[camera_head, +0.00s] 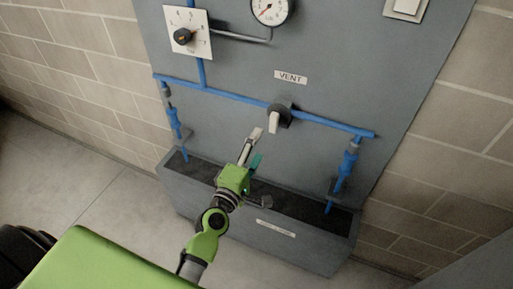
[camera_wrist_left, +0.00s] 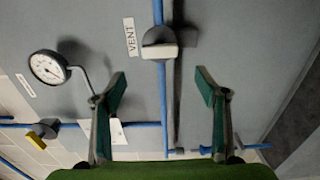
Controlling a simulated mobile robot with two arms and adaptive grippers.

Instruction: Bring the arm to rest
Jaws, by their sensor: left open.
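My left gripper (camera_head: 255,148) is in front of the grey panel (camera_head: 225,75), above the trough at its foot. In the left wrist view the two green-padded fingers of my left gripper (camera_wrist_left: 161,88) stand wide apart with nothing between them. The vent valve (camera_head: 281,115) has a dark body and a pale handle, just beyond the fingertips in the head view. In the left wrist view the valve (camera_wrist_left: 160,46) lies ahead of the gap between the fingers, apart from both. My right gripper is not in view.
Blue pipes (camera_head: 232,94) run across the panel and down both sides into the grey trough (camera_head: 310,250). A gauge (camera_head: 271,10) and a dial plate (camera_head: 187,34) sit higher up. Brick wall (camera_head: 70,60) flanks the panel. The floor (camera_head: 75,185) at left is clear.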

